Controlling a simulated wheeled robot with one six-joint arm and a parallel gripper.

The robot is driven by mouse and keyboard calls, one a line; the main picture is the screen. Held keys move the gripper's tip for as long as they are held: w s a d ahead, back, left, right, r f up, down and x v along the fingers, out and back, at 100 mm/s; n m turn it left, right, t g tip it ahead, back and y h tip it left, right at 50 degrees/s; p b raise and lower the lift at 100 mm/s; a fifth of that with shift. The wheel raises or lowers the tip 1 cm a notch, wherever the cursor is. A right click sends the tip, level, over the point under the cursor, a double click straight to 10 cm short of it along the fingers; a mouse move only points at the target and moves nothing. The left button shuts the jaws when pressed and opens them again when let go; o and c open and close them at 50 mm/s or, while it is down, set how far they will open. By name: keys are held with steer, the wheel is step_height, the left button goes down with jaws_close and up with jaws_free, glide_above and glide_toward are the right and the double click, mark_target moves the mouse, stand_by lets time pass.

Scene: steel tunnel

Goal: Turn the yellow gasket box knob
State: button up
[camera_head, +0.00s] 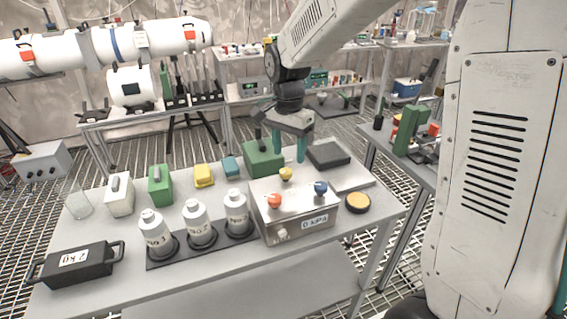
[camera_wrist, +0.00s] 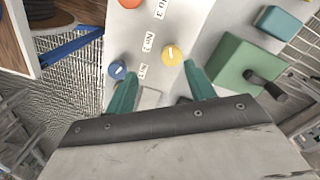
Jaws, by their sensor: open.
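The gasket box (camera_head: 268,198) is a metal box with a sloped top, standing on the right part of the table. Its top has an orange knob (camera_head: 274,200), a blue knob (camera_head: 320,187) and a yellow knob (camera_head: 285,174) at the back. My gripper (camera_head: 289,158) is open with teal fingers pointing down, above and behind the yellow knob. In the wrist view, the yellow knob (camera_wrist: 172,54) lies beyond the gap between the fingertips (camera_wrist: 160,78), nearer the right finger. The blue knob (camera_wrist: 117,69) is near the left finger. Nothing is between the fingers.
A green box with a dark handle (camera_head: 263,158) stands close behind the gasket box. A dark flat block (camera_head: 328,154) lies right of it, and a round yellow-topped tin (camera_head: 357,203) at the right. White bottles (camera_head: 197,222) stand on a dark tray to the left.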

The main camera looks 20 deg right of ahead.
mark_target(286, 171)
steer(key=shift+w+r+m, duration=0.5)
steer(key=shift+w+m, duration=0.2)
steer(key=shift+w+a+f+m+t, duration=0.15)
steer(key=shift+m+t, duration=0.15)
steer(key=shift+m, duration=0.3)
step_height(286, 171, down, 8)
steer(key=shift+r, duration=0.2)
steer(key=c, duration=1)
